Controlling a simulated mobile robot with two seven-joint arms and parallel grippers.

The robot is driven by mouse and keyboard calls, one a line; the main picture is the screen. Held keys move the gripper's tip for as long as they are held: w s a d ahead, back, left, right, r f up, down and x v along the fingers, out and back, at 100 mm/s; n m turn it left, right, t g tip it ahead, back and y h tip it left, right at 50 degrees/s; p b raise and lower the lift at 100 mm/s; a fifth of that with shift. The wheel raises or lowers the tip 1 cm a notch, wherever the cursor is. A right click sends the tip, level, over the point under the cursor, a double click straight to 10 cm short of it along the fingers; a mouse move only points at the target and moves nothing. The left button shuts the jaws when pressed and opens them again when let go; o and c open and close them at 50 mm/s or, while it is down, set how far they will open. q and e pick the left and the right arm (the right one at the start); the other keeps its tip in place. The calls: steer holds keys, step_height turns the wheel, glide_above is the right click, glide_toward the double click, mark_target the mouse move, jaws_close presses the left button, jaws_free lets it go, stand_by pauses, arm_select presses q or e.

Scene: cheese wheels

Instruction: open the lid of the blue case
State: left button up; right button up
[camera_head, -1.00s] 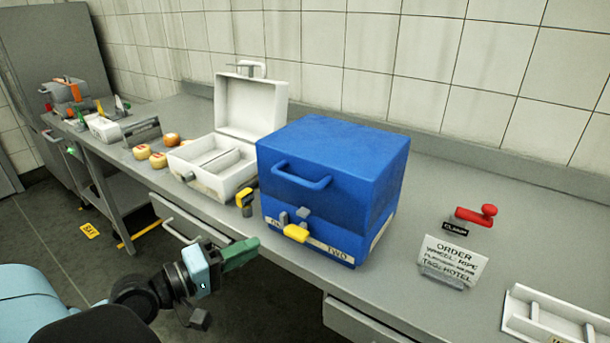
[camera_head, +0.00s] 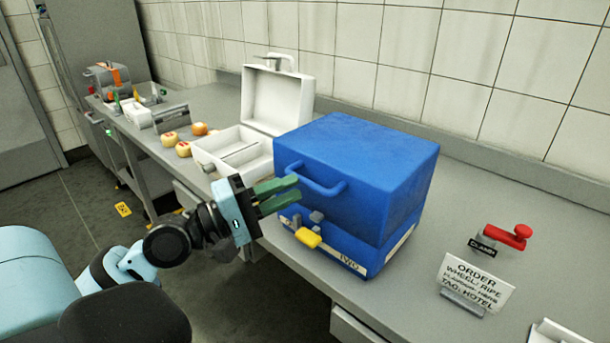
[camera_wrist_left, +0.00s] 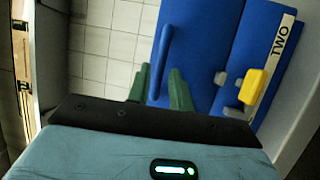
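The blue case (camera_head: 365,150) stands on the counter with its lid down. Its blue carry handle (camera_head: 325,188) is on the front of the lid. Below the handle are grey latch pieces (camera_head: 317,216) and a yellow piece (camera_head: 308,238), which also shows in the left wrist view (camera_wrist_left: 254,87). My left gripper (camera_head: 297,188) is at the handle's left end, its green fingers apart. In the left wrist view the fingers (camera_wrist_left: 160,70) stand either side of a blue bar that looks like the handle; contact cannot be told. My right gripper is not in view.
An open white case (camera_head: 230,150) stands just left of the blue case, with several small cheese wheels (camera_head: 184,149) beyond it. To the right are a red-handled clamp (camera_head: 510,236) and an order card (camera_head: 475,283). The counter between is clear.

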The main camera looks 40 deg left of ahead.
mark_target(308, 182)
arm_select(q)
steer(key=p+x, duration=0.1)
steer(key=x, duration=0.2)
steer(key=shift+w+d+r, duration=0.1)
steer(key=shift+w+r, duration=0.05)
steer(key=shift+r, duration=0.05)
steer(key=shift+w+d+f, duration=0.1)
steer(key=shift+w+d, duration=0.2)
steer(key=shift+w, duration=0.25)
jaws_close()
